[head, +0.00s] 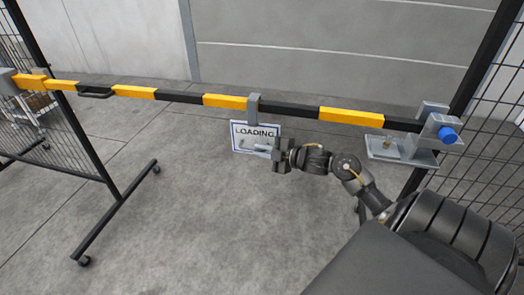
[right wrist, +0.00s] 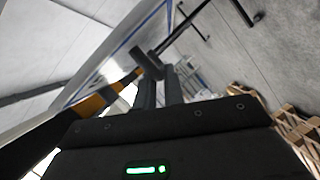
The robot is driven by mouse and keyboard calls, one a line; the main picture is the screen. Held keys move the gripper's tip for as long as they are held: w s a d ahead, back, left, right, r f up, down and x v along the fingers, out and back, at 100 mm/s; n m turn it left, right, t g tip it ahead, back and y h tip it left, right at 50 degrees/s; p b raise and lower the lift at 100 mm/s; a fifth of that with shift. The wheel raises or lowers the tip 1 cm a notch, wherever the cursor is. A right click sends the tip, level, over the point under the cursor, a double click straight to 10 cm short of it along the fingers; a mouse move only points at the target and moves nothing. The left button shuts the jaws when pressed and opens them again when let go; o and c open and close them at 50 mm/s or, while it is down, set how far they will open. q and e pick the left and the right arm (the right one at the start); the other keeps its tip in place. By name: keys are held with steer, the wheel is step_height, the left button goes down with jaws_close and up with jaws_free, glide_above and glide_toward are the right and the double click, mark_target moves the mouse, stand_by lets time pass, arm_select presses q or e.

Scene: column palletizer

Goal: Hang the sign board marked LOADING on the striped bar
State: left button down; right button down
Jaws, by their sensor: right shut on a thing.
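The white sign board marked LOADING (head: 255,132) has a blue border and hangs upright below the striped bar (head: 222,101). A grey hook (head: 253,105) at the top of the board reaches up over the bar at a black section. Whether the hook bears on the bar cannot be told. My right gripper (head: 272,152) is at the board's lower right, shut on the sign board. In the right wrist view, its fingers (right wrist: 160,88) close at a dark handle-like piece (right wrist: 147,62) in front of the board. My left gripper is not in view.
The bar's right end sits by a grey bracket with a blue knob (head: 448,135). Black mesh fence panels (head: 75,140) stand at both sides. Wooden pallets (right wrist: 290,125) show in the right wrist view.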

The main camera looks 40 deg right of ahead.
steer(key=c, duration=1.4)
jaws_free()
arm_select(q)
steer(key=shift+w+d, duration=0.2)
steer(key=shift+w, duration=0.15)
arm_select(e)
steer(key=v, duration=1.1)
steer(key=shift+w, duration=0.1)
